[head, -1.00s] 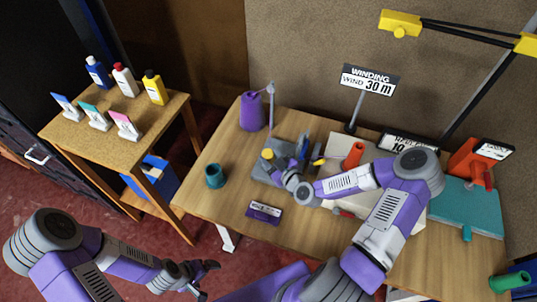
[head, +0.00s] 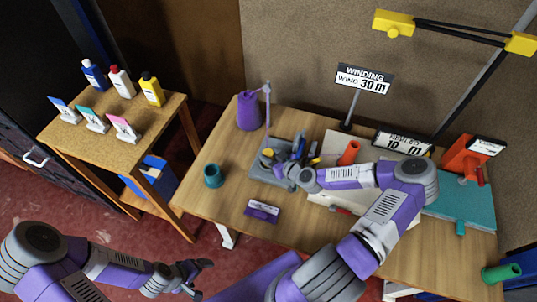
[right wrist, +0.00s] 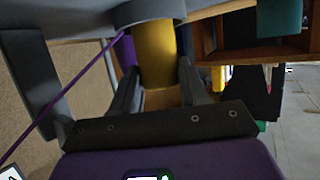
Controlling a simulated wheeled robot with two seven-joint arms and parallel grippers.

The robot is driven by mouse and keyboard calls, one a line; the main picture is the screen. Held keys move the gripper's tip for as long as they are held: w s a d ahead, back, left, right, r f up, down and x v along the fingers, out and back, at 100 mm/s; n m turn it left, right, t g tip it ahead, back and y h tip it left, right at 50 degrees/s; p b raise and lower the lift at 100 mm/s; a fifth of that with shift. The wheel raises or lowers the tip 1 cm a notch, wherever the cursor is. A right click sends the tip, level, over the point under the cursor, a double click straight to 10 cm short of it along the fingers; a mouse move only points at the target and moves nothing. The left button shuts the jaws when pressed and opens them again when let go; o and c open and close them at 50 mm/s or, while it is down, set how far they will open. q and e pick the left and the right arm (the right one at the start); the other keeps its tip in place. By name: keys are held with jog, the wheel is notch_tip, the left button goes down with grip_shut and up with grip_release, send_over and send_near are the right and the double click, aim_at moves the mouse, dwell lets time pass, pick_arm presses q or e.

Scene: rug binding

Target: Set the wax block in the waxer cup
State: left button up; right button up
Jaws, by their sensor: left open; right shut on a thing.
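The wax block appears to be the yellow cylinder (right wrist: 153,55) in the right wrist view. My right gripper (right wrist: 155,85) is shut on it. The cylinder's far end meets a dark grey ring (right wrist: 148,12), which looks like the waxer cup. I cannot tell how deep it sits in it. In the head view my right gripper (head: 283,170) is over the grey base plate (head: 262,172), and a small yellow patch shows beside it. My left gripper (head: 205,270) is open and empty, in front of the table and apart from it.
A purple thread cone (head: 249,112) and a thin post stand behind the plate. A teal cup (head: 213,175) stands left, and a purple label (head: 262,210) lies in front. The table's left front is clear. A side table (head: 115,125) holds bottles and cards.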

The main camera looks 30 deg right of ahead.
jog(key=shift+f, duration=0.1)
jog(key=shift+f, duration=0.15)
jog(key=o, duration=1.2)
jog(key=shift+r, duration=0.2)
jog(key=shift+s+r, duration=0.1)
jog(key=shift+r, duration=0.05)
jog(key=s, duration=0.4)
jog(key=s+d, duration=0.1)
jog(key=s, duration=0.3)
jog(key=s+d, duration=0.1)
jog(key=s, duration=0.3)
jog(key=shift+s+r, duration=0.15)
jog(key=shift+s, duration=0.25)
jog(key=shift+w, duration=0.1)
